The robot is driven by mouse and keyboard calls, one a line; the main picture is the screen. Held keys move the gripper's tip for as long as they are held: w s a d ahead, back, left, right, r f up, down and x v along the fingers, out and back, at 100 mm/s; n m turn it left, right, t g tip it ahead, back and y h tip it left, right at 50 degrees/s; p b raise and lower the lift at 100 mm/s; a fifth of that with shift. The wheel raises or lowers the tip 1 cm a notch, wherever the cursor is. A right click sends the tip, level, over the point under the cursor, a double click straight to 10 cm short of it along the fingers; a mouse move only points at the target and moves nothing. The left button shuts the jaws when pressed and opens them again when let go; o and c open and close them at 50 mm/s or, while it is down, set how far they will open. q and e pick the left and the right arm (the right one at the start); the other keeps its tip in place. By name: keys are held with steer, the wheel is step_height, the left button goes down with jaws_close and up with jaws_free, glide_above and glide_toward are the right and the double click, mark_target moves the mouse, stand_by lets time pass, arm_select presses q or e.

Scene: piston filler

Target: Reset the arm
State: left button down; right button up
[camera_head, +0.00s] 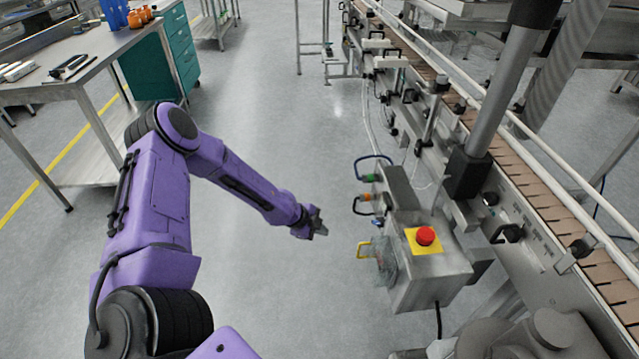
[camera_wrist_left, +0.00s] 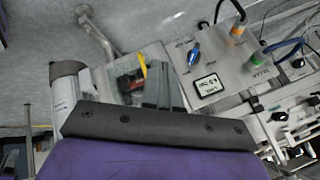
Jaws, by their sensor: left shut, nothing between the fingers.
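My purple left arm comes in from the left in the head view and reaches over the open floor. Its left gripper (camera_head: 318,222) is shut and empty, a little to the left of a grey metal control box (camera_head: 425,275), apart from it. The box carries a red emergency stop button (camera_head: 426,235) on a yellow plate. In the left wrist view the gripper fingers (camera_wrist_left: 163,85) show above the dark wrist bracket, with the box's side panel (camera_wrist_left: 215,60), a blue knob (camera_wrist_left: 194,54) and a small label behind them. My right gripper is not in view.
A conveyor (camera_head: 520,160) with rails and a thick post runs along the right. A steel workbench (camera_head: 60,85) with a teal drawer cabinet (camera_head: 182,50) stands at the upper left. Cables with coloured connectors (camera_head: 366,198) stick out of the box's left side. The middle floor (camera_head: 285,110) is clear.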

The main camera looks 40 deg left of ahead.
arm_select(q)
steer(key=shift+s+a+r, duration=0.1)
steer(key=shift+a+r, duration=0.1)
steer(key=d+r+n+t+h, duration=0.1)
steer(key=d+r+n+t, duration=0.1)
steer(key=d+n, duration=0.55)
steer(key=s+d+f+n+y, duration=0.1)
steer(key=s+d+n, duration=0.15)
steer(key=n, duration=0.25)
steer(key=s+d+f+n+y, duration=0.1)
steer(key=s+f+n, duration=0.15)
steer(key=n, duration=0.35)
steer(key=s+a+f+n+g+y, duration=0.1)
steer(key=s+g+y, duration=0.1)
steer(key=s, duration=1)
steer(key=s+a+f+n+g+y, duration=0.1)
steer(key=s+f+g+y, duration=0.1)
steer(key=s, duration=0.9)
steer(key=shift+s+f+n+g+y, duration=0.15)
steer(key=shift+s+n+g+y, duration=0.25)
steer(key=shift+g+y, duration=0.4)
